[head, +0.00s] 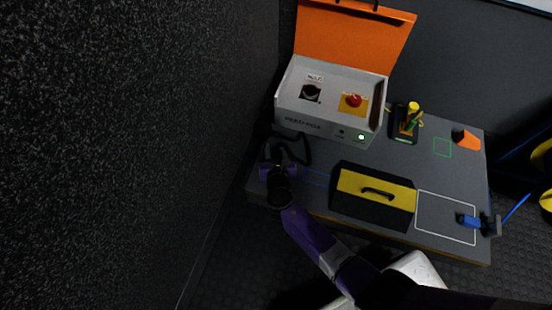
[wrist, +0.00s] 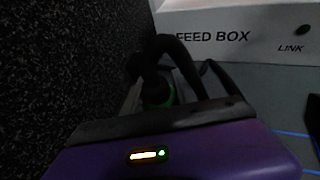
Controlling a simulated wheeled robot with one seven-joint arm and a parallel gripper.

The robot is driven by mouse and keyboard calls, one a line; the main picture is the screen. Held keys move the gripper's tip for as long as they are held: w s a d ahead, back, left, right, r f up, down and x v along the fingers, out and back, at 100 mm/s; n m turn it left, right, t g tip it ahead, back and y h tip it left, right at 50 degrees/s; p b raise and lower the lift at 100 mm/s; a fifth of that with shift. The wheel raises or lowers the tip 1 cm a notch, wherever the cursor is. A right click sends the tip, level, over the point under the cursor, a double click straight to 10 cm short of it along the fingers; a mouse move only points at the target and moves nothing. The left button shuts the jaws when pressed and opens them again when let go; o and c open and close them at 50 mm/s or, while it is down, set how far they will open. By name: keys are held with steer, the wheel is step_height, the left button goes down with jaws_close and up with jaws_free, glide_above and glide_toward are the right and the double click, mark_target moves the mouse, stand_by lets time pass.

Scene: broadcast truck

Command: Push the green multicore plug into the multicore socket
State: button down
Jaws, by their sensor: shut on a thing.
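The feed box (head: 325,127) is a light grey case with its orange lid raised at the back of the bench. Inside it, a dark round socket (head: 311,92) sits below a small white label, likely the multicore socket. My gripper (head: 277,163) is low at the bench's left end, left of and in front of the box. In the wrist view, it is shut on the green plug (wrist: 158,94), which is dim and partly covered by a black cable (wrist: 180,48). The plug is not clearly visible in the head view. The plug is apart from the socket.
A red button (head: 354,100) on a yellow plate sits right of the socket. A black and yellow toolbox (head: 377,182) stands on the bench (head: 442,178) right of my gripper. A black stand with yellow-green items (head: 408,122) is behind it. A dark speckled wall (head: 130,150) is close on the left.

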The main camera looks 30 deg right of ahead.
steer(key=shift+r, duration=0.15)
step_height(320, 180, up, 19)
steer(key=p, duration=1.4)
steer(key=w+d+b, duration=0.1)
steer(key=w+d, duration=0.6)
steer(key=d, duration=0.3)
steer(key=w+d+r+b, duration=0.1)
steer(key=w+d, duration=0.7)
steer(key=d, duration=0.3)
steer(key=shift+w+d, duration=0.25)
steer(key=shift+r, duration=0.1)
